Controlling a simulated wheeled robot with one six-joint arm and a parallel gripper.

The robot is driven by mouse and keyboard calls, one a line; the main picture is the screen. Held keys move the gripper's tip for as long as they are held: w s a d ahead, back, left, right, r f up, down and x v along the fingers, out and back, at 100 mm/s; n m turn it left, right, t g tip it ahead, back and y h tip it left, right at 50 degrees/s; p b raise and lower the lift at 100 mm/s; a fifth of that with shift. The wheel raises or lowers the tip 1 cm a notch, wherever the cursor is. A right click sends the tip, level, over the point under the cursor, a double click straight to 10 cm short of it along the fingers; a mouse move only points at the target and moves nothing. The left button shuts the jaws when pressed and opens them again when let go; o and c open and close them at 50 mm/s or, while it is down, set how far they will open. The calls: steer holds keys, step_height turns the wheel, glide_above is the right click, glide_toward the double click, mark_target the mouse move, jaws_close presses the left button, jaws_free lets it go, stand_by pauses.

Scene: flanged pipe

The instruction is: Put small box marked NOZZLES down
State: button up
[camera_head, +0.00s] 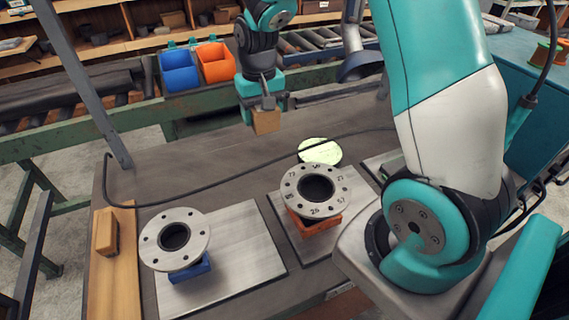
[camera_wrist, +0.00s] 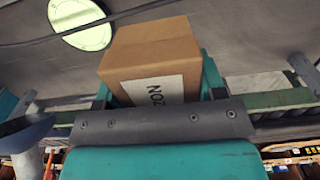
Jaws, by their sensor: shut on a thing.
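The small cardboard box (camera_head: 265,121) is held by my gripper (camera_head: 265,102) above the far part of the grey workbench (camera_head: 140,190). In the wrist view the box (camera_wrist: 148,50) fills the space between the fingers, and part of its white label shows the letters "ZON"; the rest is hidden. My gripper (camera_wrist: 155,95) is shut on it. The box looks roughly level, and I cannot tell how far it is above the bench top.
Two flanged pipe pieces stand on the bench, one on a blue block (camera_head: 174,240) and one on an orange block (camera_head: 316,190). A pale green disc (camera_head: 320,151) and a black cable lie behind them. Another small box (camera_head: 106,232) sits on a wooden board. Blue and orange bins (camera_head: 215,63) stand beyond.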

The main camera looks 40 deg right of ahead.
mark_target(266, 178)
step_height(266, 178, down, 19)
steer(key=p, duration=0.3)
steer(key=shift+r, duration=0.15)
steer(key=shift+f, duration=0.2)
steer(key=o, duration=1.1)
steer(key=shift+r, duration=0.1)
